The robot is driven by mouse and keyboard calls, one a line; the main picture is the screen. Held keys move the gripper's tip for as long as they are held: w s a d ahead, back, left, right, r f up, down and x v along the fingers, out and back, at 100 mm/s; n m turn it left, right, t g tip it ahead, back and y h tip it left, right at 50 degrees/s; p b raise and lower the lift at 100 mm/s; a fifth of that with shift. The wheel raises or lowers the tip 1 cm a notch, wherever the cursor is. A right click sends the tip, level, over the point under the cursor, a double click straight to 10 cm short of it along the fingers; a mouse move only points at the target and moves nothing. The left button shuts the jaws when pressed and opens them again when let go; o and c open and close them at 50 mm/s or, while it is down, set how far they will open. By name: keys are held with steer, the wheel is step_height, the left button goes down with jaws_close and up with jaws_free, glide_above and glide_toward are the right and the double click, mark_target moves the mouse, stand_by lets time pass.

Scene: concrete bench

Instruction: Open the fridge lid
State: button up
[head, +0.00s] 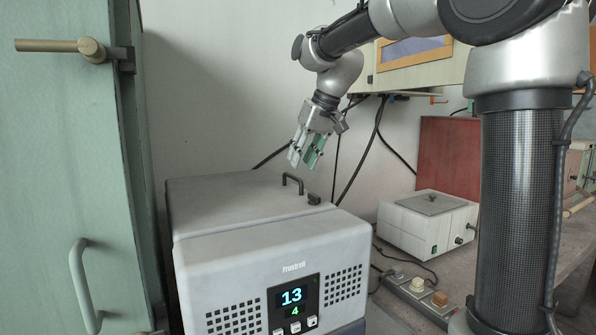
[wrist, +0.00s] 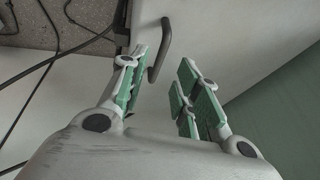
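The fridge (head: 262,268) is a grey box at the lower middle of the head view, with a display reading 13 and 4. Its lid (head: 235,205) lies flat and closed on top. A dark bar handle (head: 292,181) stands up near the lid's right side. My gripper (head: 303,162) is above the handle, pointing down, with its green-padded fingers apart and empty. In the wrist view the handle (wrist: 161,50) appears beyond and between the open fingers (wrist: 162,68), nearer the left one. It does not appear to touch them.
A green cabinet door (head: 60,190) with handles stands close on the left. A white device (head: 428,226) and a power strip (head: 415,292) are on the bench to the right. Black cables hang behind the fridge along the wall.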

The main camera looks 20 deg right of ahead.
steer(key=x, duration=0.4)
steer(key=shift+f, duration=0.25)
jaws_close()
